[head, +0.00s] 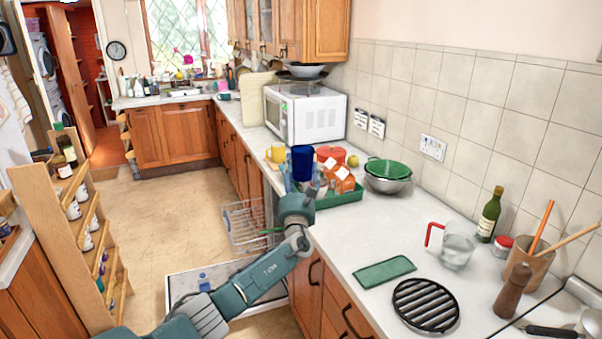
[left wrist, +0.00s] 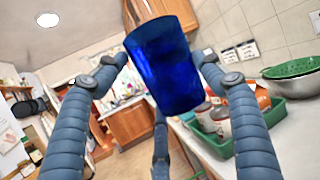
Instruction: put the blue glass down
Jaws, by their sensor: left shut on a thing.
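The blue glass (head: 302,162) is a dark blue tumbler, roughly upright in the head view. It also fills the middle of the left wrist view (left wrist: 163,65), where it looks tilted. My left gripper (head: 300,188) is shut on it, with fingers on both sides of the glass. In the head view the glass appears in front of the green tray's left end, near the counter's front edge. Its exact height over the counter cannot be told. My right gripper is not in view.
The green tray (head: 338,198) holds cartons and other items. The white counter (head: 345,235) has bare room before the green mat (head: 384,272). A measuring jug (head: 457,247) stands right. The dishwasher (head: 245,226) is open below.

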